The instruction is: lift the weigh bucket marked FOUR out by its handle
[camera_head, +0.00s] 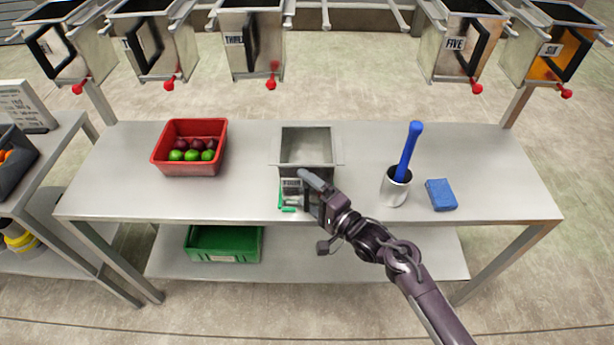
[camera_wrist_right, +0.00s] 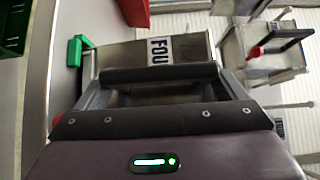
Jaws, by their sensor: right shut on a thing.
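The weigh bucket marked FOUR (camera_head: 306,140) is a grey metal bucket with an open top, seen in front of the hopper row, over the middle of the table. In the right wrist view its label (camera_wrist_right: 160,51) reads FOU, the rest hidden. My right gripper (camera_head: 310,190) is at the bucket's near side, shut on its dark handle (camera_wrist_right: 160,75). The gripper covers much of the bucket's front. I cannot tell whether the bucket touches the tabletop. My left gripper is not in view.
Buckets THREE (camera_head: 234,65) and FIVE (camera_head: 440,65) hang behind, with an open gap between them. On the table (camera_head: 120,190) are a red crate of fruit (camera_head: 160,155), a white cup (camera_head: 394,190) holding a blue-handled tool, and a blue block (camera_head: 441,195). A green crate (camera_head: 225,255) is below.

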